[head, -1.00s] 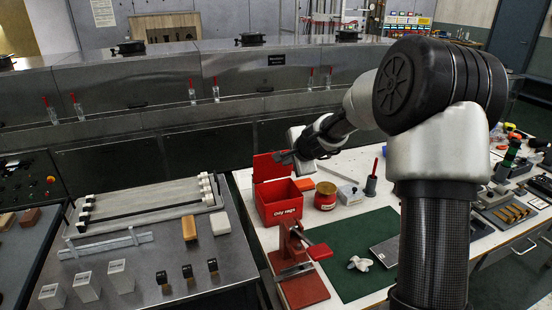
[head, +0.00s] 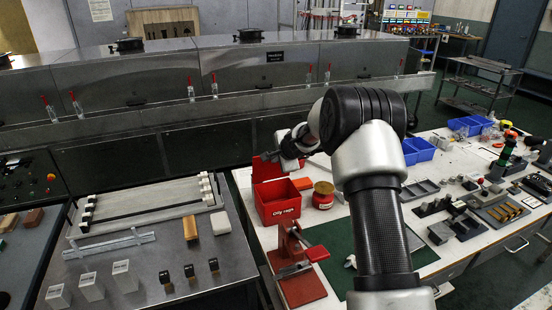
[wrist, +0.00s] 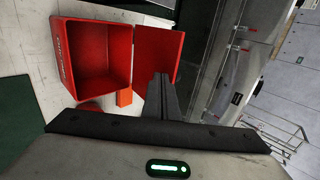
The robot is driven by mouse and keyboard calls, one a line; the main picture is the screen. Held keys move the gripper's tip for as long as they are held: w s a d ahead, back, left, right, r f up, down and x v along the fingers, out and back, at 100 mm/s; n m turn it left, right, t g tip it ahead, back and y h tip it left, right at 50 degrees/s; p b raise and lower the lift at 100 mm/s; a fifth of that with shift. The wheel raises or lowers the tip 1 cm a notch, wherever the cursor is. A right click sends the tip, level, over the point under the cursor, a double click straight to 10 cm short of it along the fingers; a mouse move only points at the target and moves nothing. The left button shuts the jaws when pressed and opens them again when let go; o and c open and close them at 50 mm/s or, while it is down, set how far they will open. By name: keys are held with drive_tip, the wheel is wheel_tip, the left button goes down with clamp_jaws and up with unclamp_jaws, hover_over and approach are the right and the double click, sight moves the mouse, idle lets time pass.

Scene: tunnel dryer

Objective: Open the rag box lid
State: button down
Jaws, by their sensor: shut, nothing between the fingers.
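The red rag box (head: 278,206), marked "Oily rags", stands on the white table's left part. Its red lid (head: 264,172) is swung up and stands at the back, and the box mouth is open. In the wrist view the box (wrist: 60,55) shows a bare-looking interior, with the lid (wrist: 157,55) spread open beside it. My gripper (head: 272,157) is at the lid's upper edge in the head view. In the wrist view my gripper's fingers (wrist: 161,78) are together and empty, overlapping the lid's lower outer corner. I cannot tell whether they touch it.
An orange block (head: 303,184) and a red jar (head: 323,195) stand right of the box. A red-handled press (head: 298,268) stands in front. The steel dryer (head: 150,80) runs behind. A grey bench (head: 130,255) with rods and blocks is at left.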

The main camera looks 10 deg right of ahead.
sight(271, 152)
drive_tip(key=w+p, duration=0.2)
drive_tip(key=p, duration=0.1)
drive_tip(key=w+r+p, duration=0.1)
drive_tip(key=w, duration=0.1)
drive_tip(key=shift+a+r, duration=0.1)
drive_tip(key=shift+a, duration=0.3)
drive_tip(key=shift+s, duration=0.1)
